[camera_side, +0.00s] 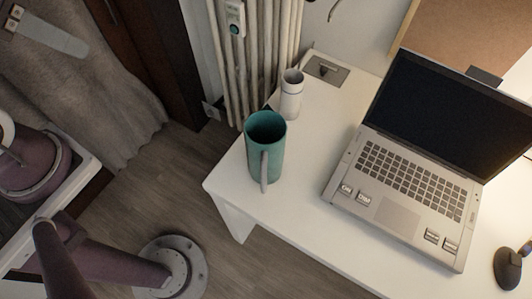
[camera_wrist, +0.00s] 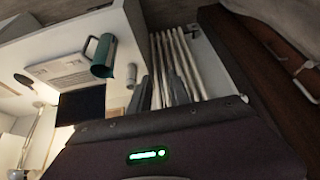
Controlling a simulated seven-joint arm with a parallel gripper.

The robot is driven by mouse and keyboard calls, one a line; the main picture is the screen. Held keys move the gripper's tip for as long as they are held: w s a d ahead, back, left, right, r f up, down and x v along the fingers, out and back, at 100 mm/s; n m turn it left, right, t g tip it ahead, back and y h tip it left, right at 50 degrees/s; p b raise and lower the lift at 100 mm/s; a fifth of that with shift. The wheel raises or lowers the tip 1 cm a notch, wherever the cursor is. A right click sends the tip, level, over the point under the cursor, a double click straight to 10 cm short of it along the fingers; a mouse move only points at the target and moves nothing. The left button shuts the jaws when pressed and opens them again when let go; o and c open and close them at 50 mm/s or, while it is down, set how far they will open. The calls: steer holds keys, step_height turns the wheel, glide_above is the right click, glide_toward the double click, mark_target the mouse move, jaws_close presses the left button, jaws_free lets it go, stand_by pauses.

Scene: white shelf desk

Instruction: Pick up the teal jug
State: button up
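The teal jug (camera_side: 265,150) stands upright near the left corner of the white desk (camera_side: 300,205), its grey handle towards the front. In the wrist view the jug (camera_wrist: 103,56) appears tilted, left of and above my gripper (camera_wrist: 161,92). My gripper's two grey fingers are apart with nothing visible between them, and the jug is outside them. The side view does not show the fingers; only purple parts of my arm show at its lower left.
A white cylindrical container (camera_side: 291,95) stands just behind the jug. An open laptop (camera_side: 400,180) is to the right, with a dark mouse (camera_side: 508,268) beyond it. A radiator (camera_side: 255,50) is behind the desk. Bare desk lies in front of the jug.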

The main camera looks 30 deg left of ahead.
steer(key=w+a+f+n+g+y, duration=0.1)
steer(key=w+a+f+n, duration=0.15)
steer(key=w+f, duration=0.65)
steer(key=n+h, duration=1.4)
steer(key=n, duration=0.5)
glide_toward(264, 178)
step_height(264, 178, down, 2)
steer(key=w+d, duration=0.2)
steer(key=x, duration=0.7)
steer(key=shift+s+d+f, duration=0.1)
steer(key=shift+s+f, duration=0.2)
steer(key=shift+f, duration=0.05)
jaws_close()
